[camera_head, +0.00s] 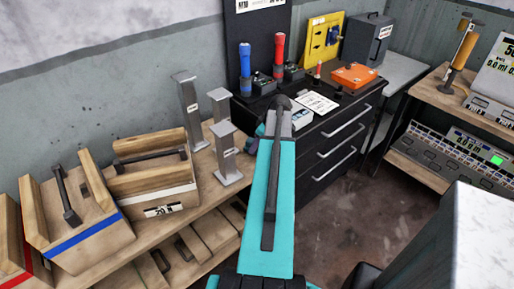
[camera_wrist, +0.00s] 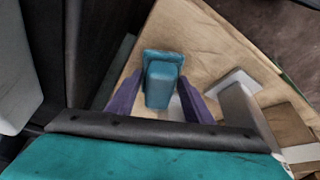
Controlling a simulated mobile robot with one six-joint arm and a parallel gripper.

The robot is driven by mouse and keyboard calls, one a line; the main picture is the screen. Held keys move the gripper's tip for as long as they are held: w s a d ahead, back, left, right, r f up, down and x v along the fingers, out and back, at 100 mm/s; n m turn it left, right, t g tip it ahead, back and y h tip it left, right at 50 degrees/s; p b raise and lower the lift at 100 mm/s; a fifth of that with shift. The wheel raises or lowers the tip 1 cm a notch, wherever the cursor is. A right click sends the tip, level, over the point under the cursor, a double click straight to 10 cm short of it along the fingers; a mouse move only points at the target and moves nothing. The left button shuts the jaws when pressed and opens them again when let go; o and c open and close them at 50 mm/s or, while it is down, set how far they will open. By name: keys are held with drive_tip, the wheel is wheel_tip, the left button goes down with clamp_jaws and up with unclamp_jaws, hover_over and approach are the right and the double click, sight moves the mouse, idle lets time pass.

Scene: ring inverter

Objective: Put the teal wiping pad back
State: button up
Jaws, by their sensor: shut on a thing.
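The teal wiping pad (camera_wrist: 160,82) shows in the wrist view as a block with a wider flat part at its far end. My gripper (camera_wrist: 158,98) has its two purple fingers on either side of the pad and is shut on it. A pale wooden surface (camera_wrist: 205,38) lies behind the pad in that view. I cannot tell whether the pad touches it. In the head view my own teal arm covers most of the gripper, near the right end of the wooden bench (camera_head: 160,235). Only a small teal patch shows there, and I cannot tell whether it is the pad.
Grey metal stands (camera_head: 226,155) rise from the bench beside my arm. Wooden carriers (camera_head: 150,180) fill the bench's left. A black drawer cabinet (camera_head: 335,150) stands behind, bearing blue and red flashlights (camera_head: 279,52) and an orange case (camera_head: 354,76). A wooden shelf unit (camera_head: 428,98) stands right.

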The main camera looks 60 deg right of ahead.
drive_tip(key=shift+f+p, duration=0.3)
drive_tip(key=shift+f, duration=0.9)
drive_tip(key=shift+f, duration=0.15)
drive_tip(key=o, duration=1)
drive_tip(key=shift+r, duration=0.3)
drive_tip(key=b+v, duration=0.2)
drive_tip(key=v, duration=0.9)
drive_tip(key=shift+s+r+b, duration=0.15)
drive_tip(key=shift+r+b, duration=0.25)
